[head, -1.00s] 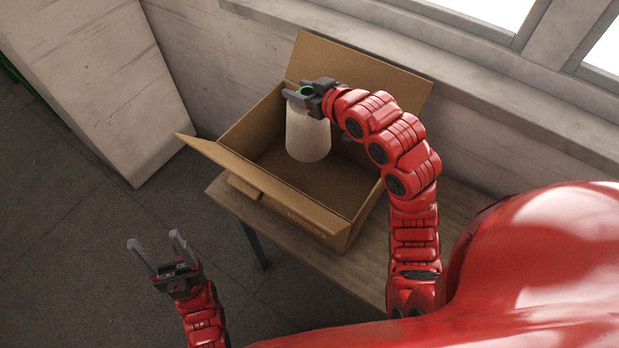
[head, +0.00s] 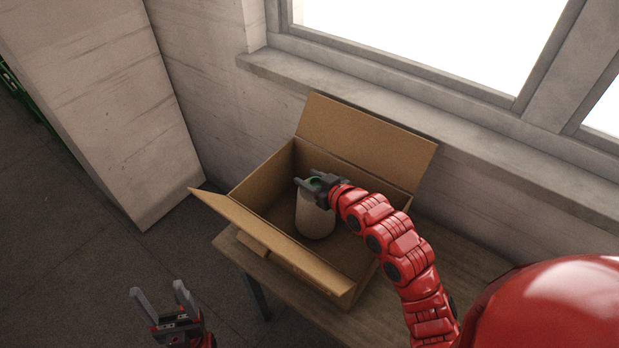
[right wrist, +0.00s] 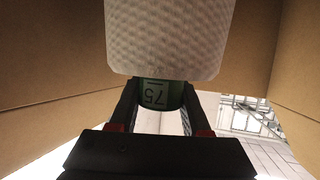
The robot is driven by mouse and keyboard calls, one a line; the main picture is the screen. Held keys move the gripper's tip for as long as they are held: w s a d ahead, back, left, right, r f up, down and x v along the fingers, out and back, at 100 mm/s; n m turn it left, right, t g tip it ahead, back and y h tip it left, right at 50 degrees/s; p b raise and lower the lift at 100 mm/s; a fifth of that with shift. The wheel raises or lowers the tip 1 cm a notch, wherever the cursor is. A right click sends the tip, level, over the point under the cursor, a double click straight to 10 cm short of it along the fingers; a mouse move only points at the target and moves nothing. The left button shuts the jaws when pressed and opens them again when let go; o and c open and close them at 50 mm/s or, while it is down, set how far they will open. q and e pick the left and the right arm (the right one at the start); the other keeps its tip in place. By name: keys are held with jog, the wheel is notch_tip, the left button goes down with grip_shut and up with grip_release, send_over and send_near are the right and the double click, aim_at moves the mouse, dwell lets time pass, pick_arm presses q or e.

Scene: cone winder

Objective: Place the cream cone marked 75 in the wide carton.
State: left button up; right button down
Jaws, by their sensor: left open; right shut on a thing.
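The cream cone (head: 315,215) is inside the wide carton (head: 262,194), wide end down and green tip up. My right gripper (head: 310,184) is shut on its green tip. In the right wrist view the cone (right wrist: 168,38) fills the top centre, and the green tip between the fingers (right wrist: 155,110) bears an upside-down 75. Whether the cone's base touches the carton floor I cannot tell. My left gripper (head: 160,300) is open and empty, out over the floor at lower left.
The carton's flaps stand open, one leaning back (head: 365,140) and one outward at the front (head: 270,240). The carton stands on a wooden table (head: 345,322) by a window wall. A pale pillar (head: 105,100) rises at left.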

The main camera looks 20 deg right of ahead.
aim_at(319, 185)
jog(key=shift+c, duration=1.8)
grip_release()
jog(key=shift+r, duration=0.1)
jog(key=b+v, duration=0.1)
jog(key=v, duration=0.4)
jog(key=shift+s+d, duration=0.1)
jog(key=shift+s, duration=0.05)
jog(key=shift+s+d+r+p, duration=0.15)
jog(key=shift+s+r+p, duration=0.3)
jog(key=shift+p, duration=0.65)
jog(key=shift+s+d+p, duration=0.1)
jog(key=shift+s+p, duration=0.25)
jog(key=shift+s, duration=0.2)
jog(key=shift+r, duration=0.1)
